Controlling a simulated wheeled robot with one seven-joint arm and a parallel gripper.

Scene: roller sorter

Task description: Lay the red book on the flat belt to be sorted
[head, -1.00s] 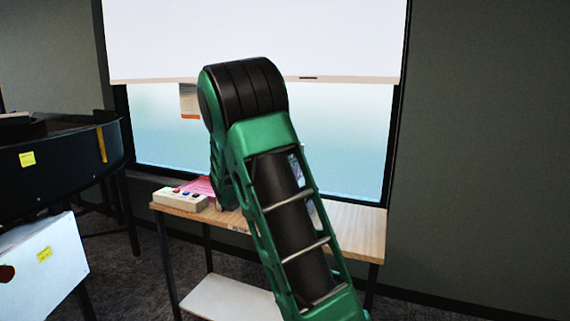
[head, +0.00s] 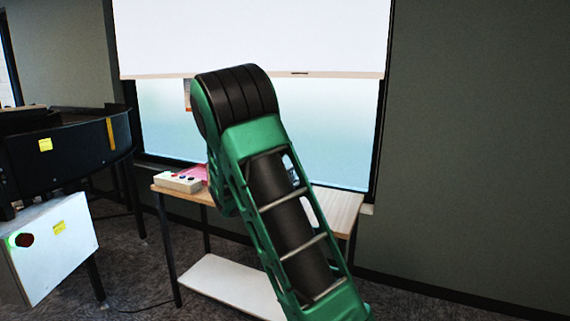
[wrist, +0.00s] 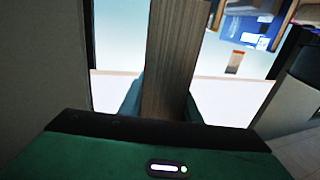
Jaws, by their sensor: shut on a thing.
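My gripper (wrist: 160,108) shows in the wrist view, its teal fingers on either side of a thick brown slab with fine lengthwise lines. The slab looks like the page edges of a book (wrist: 168,62); its covers are turned away, so I cannot see their colour. It sticks out well beyond the fingers. In the head view my green arm hides my gripper and the book. I cannot make out a flat belt with certainty. A black curved machine (head: 75,150) with yellow labels stands at the left, its top seen nearly edge-on.
A wooden table (head: 335,207) stands by the window, partly behind my arm. It bears a pale button box (head: 177,183) and something pink (head: 203,172). A white cabinet (head: 50,255) with a dark red button is at the lower left. Floor at the lower right is clear.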

